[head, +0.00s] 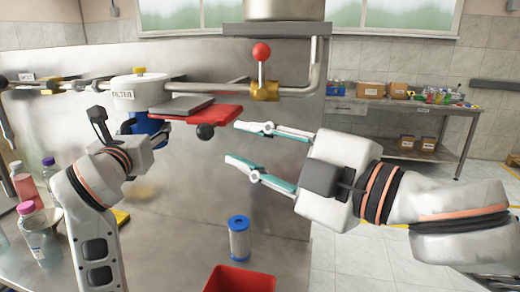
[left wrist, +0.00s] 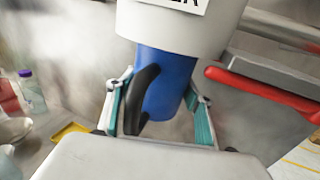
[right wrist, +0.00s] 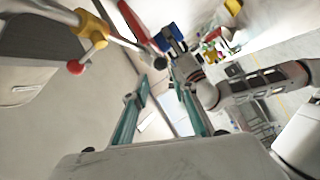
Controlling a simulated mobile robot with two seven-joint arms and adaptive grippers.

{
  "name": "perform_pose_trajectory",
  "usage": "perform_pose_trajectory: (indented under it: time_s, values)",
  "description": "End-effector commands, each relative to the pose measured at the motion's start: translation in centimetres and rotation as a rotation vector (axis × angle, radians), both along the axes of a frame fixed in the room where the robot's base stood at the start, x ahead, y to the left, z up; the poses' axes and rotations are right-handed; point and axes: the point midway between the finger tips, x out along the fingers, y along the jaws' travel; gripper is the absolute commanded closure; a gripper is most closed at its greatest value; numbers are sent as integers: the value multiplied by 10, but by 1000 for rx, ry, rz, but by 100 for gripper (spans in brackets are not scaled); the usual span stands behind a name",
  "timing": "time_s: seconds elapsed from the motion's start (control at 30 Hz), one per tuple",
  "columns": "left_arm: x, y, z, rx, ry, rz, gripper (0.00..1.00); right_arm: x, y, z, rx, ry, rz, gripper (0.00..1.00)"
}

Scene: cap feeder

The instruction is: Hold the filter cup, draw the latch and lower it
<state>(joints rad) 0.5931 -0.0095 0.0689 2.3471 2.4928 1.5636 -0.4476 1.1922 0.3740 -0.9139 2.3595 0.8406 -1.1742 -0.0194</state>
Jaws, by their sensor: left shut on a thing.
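The white filter head (head: 122,92), labelled FILTER, hangs on a pipe at the left. The blue filter cup (head: 147,124) sits under it; in the left wrist view the cup (left wrist: 168,82) shows a black curved handle. My left gripper (left wrist: 160,105) is shut on the cup, one finger on each side. A red bar (head: 215,115) with a black ball knob (head: 205,132), seemingly the latch, sticks out right of the filter under a grey plate. My right gripper (head: 234,142) is open and empty, right of the knob and apart from it. The knob (right wrist: 160,63) shows beyond its fingers in the right wrist view.
A red-ball valve lever (head: 262,52) on brass stands above my right gripper. A blue-and-white cartridge (head: 239,242) stands on the steel counter, behind a red bin (head: 240,280). Bottles (head: 38,230) stand at the left. A shelf (head: 400,105) with boxes is far right.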

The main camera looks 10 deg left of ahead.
Motion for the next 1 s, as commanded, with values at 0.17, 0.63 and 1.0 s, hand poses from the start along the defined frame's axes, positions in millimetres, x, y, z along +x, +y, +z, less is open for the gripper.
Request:
perform_pose_trajectory:
  time_s: [0.17, 0.63, 1.0]
  values:
    - [0, 0, 1, 0, -2, 0, 74, -9, -16, 0, 0, 0, 0, 73]
    - [0, 0, 1, 2, -4, 1, 74, -11, -19, -1, 0, 1, 0, 73]
    - [0, 0, -10, 1, -2, 0, 74, -8, -19, -13, 0, 12, 0, 73]
